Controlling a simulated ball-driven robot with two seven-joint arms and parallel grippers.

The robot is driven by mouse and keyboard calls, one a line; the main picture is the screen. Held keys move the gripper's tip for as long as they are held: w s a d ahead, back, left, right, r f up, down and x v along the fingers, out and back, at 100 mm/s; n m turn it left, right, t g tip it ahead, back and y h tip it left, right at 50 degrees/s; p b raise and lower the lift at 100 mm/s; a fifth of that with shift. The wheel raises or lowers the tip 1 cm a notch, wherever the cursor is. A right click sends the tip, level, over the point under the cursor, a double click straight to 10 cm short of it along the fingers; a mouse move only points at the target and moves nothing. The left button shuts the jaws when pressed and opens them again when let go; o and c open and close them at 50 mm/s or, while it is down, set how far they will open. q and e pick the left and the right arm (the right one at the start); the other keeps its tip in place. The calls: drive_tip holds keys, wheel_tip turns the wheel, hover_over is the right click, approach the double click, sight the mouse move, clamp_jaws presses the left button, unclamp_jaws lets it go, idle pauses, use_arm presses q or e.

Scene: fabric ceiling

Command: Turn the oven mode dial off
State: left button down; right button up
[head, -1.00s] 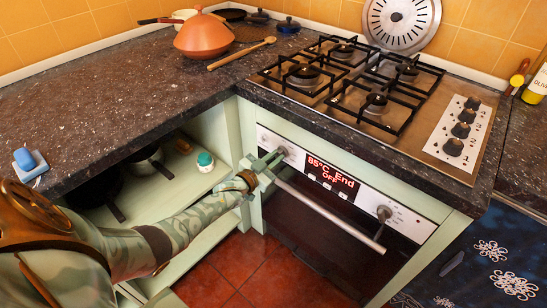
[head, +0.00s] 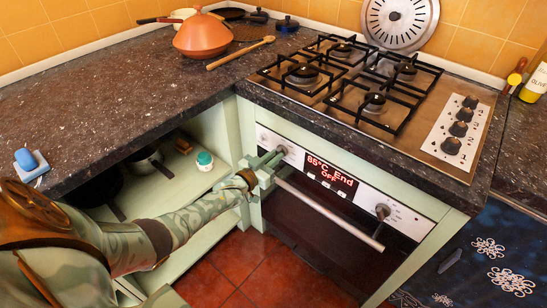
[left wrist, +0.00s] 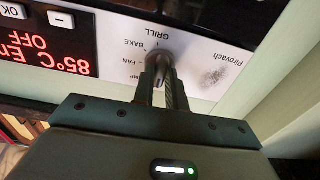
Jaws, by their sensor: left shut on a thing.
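The oven mode dial (head: 281,152) is the left knob on the oven's pale front panel. In the left wrist view the dial (left wrist: 160,58) has printed words around it, upside down, including GRILL, BAKE and FAN. My left gripper (head: 269,161) is at the dial, and its fingers (left wrist: 162,74) are shut on it from either side. The fingers hide part of the dial, and I cannot tell which mark it points to. The oven display (head: 331,174) reads "85°C End" and "OFF" in red. My right gripper is not in view.
The oven door handle (head: 325,211) runs just below the panel. A second oven knob (head: 382,211) sits at the right. The dark worktop (head: 130,100) and gas hob (head: 350,85) are above. An open shelf (head: 175,175) with pans is left of the oven.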

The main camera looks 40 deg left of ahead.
use_arm(q)
drive_tip(key=c, duration=1.4)
unclamp_jaws()
drive_tip(key=shift+f, duration=0.1)
drive_tip(key=shift+c, duration=0.2)
